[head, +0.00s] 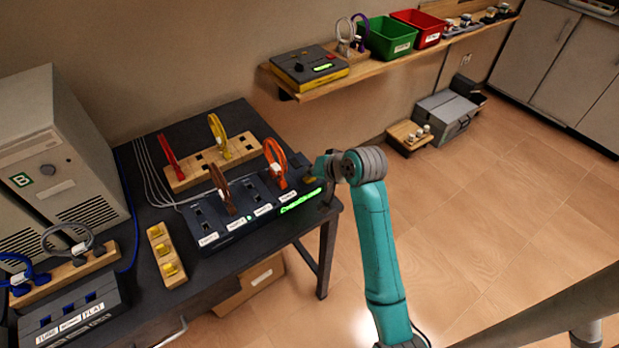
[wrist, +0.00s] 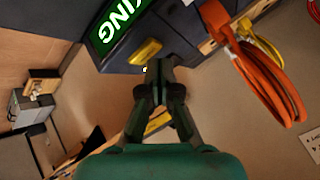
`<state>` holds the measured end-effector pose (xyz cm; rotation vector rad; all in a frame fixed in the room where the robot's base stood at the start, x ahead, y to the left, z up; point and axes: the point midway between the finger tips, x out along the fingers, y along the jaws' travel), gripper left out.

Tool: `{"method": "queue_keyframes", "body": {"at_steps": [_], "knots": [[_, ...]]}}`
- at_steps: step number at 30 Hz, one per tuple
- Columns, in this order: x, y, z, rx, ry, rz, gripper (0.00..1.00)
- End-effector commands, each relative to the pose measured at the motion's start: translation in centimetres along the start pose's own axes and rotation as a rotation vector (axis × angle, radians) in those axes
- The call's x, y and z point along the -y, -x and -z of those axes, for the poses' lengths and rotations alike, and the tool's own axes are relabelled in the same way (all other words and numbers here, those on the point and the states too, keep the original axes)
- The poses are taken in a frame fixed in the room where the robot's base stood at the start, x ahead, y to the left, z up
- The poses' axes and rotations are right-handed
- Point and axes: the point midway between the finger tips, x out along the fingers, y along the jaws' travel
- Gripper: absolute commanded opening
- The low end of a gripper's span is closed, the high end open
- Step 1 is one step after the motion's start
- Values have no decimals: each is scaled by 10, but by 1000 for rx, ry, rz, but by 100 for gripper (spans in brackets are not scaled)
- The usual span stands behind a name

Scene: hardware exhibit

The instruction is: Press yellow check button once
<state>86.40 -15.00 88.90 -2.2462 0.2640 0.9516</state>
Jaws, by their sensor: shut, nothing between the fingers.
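The yellow check button (wrist: 146,52) is a small yellow bar on the dark panel box (head: 232,228), beside a lit green display (wrist: 117,24). In the head view a bit of yellow (head: 310,179) shows at the box's right end, partly hidden by my gripper. My gripper (head: 318,166) is at that right end, and its fingers are shut and empty. In the wrist view the fingertips (wrist: 160,66) are right beside the button's lower right side. I cannot tell whether they touch it.
An orange cable (head: 275,163) and a brown cable (head: 221,188) stand up from the box. A wooden block with red and yellow cables (head: 196,172) stands behind. A block with yellow knobs (head: 166,256) lies to the left. Open floor (head: 510,190) lies right of the table.

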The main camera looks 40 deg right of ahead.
Motion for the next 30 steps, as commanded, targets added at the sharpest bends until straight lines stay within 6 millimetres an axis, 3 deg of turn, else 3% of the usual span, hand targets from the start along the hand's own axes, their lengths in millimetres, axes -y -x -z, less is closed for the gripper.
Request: {"method": "queue_keyframes", "body": {"at_steps": [15, 30], "knots": [[5, 7, 5, -2, 1, 1, 0], [26, 35, 26, -3, 2, 1, 0]]}}
